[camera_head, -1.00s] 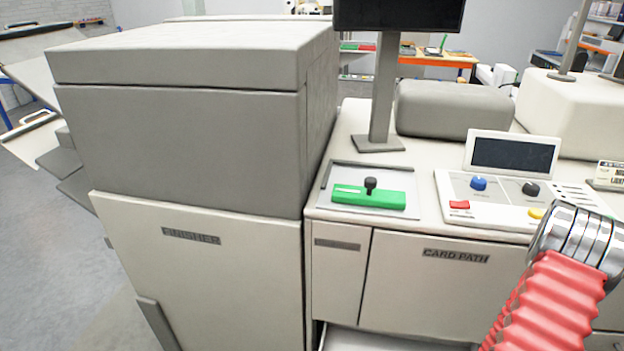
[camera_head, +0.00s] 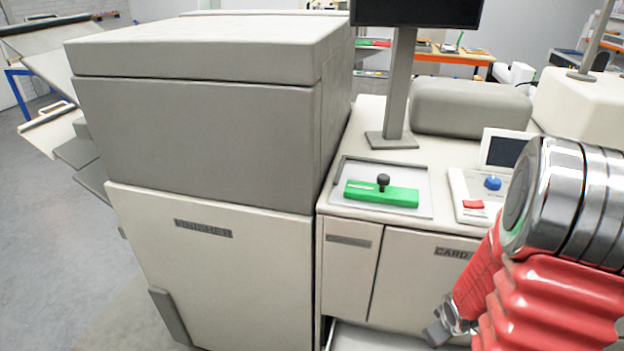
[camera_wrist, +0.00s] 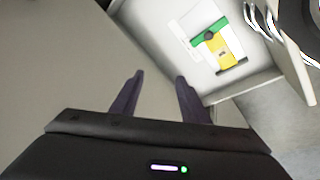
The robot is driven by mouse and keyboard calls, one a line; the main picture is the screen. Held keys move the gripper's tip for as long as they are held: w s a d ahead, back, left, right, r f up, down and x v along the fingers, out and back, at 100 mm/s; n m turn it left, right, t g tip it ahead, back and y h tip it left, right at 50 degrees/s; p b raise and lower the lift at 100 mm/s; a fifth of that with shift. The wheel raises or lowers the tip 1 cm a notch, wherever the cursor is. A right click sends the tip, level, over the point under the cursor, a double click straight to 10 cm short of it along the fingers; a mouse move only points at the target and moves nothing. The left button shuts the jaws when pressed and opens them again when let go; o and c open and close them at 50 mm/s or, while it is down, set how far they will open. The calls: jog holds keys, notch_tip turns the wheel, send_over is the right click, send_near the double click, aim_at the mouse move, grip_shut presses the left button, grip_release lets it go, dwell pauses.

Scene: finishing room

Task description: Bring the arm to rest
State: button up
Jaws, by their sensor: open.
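My arm shows at the right of the head view, with red ribbed sleeves and bright metal joints. My gripper (camera_wrist: 160,76) shows in the wrist view as two dark fingers, apart, with nothing between them. The fingers point toward a plain grey-beige surface. Beyond the right finger is an open white tray or drawer (camera_wrist: 255,82) holding a green and yellow piece (camera_wrist: 217,50) with a dark knob. My fingers are apart from it in the picture. The gripper's fingers cannot be made out in the head view.
The finisher cabinet (camera_head: 210,265) fills the left. Beside it a green block (camera_head: 400,197) with a black knob lies on a grey plate (camera_head: 423,175). A screen post (camera_head: 399,90), a control panel (camera_head: 458,185) and the card path front (camera_head: 415,285) are near my arm. Floor shows at left.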

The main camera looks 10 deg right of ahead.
jog(key=w+a+r+m+t, duration=0.1)
jog(key=a+r, duration=0.4)
jog(key=r, duration=0.4)
jog(key=w+a+r+m, duration=0.15)
jog(key=a+r, duration=0.35)
jog(key=r, duration=0.5)
jog(key=s+a+r, duration=0.3)
jog(key=a+r, duration=0.1)
jog(key=a, duration=0.1)
jog(key=s+a+r+t+y, duration=0.1)
jog(key=s+a+r, duration=0.2)
jog(key=a, duration=0.3)
jog(key=s+a+r+y, duration=0.1)
jog(key=s+a+r, duration=0.2)
jog(key=a+r, duration=0.1)
jog(key=shift+a+r, duration=0.3)
jog(key=shift+a, duration=0.55)
jog(key=shift+m, duration=0.25)
jog(key=shift+c, duration=0.5)
